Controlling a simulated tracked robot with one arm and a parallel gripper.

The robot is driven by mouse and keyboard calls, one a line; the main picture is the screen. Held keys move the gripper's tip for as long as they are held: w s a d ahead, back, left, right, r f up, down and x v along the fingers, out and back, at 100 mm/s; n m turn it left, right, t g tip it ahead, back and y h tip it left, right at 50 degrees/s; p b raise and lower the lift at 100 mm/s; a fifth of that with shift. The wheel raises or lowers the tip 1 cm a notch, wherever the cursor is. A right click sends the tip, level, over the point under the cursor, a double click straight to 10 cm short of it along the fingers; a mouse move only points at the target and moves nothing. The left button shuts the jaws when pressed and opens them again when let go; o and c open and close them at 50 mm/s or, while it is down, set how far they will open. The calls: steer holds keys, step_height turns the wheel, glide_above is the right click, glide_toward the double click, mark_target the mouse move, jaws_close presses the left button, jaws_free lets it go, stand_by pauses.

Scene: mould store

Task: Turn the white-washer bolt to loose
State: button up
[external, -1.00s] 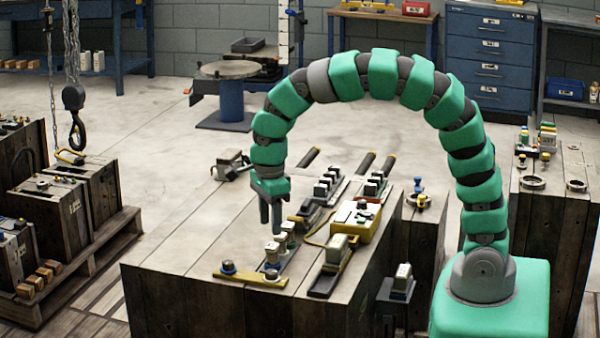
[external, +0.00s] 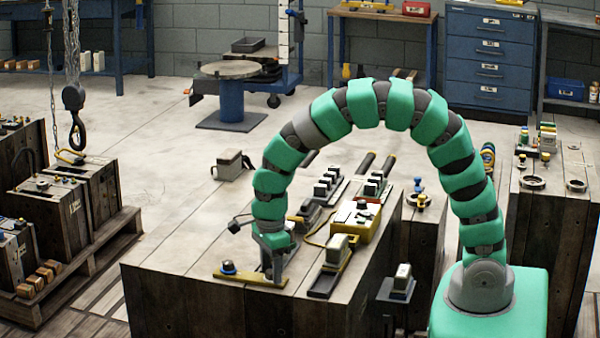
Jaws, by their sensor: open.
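My gripper (external: 272,272) points straight down at the near left of the wooden block's top (external: 180,262), low over the right part of a yellow plate (external: 247,280). Its jaws are open. A bolt with a dark blue head (external: 228,267) stands on the left end of that plate, left of the gripper and apart from it. The other bolt on the plate and the light grey pieces behind it are hidden by my gripper. I cannot tell the washer colours at this size, nor whether the fingers stand around or beside a bolt.
Right of my gripper stands a dark-based unit with a light block (external: 337,248). Behind it are a yellow box (external: 355,222) and rows of grey switch blocks (external: 327,187). A hook (external: 73,97) hangs at the left over crates. The block's front left top is clear.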

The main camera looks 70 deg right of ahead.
steer(key=c, duration=1)
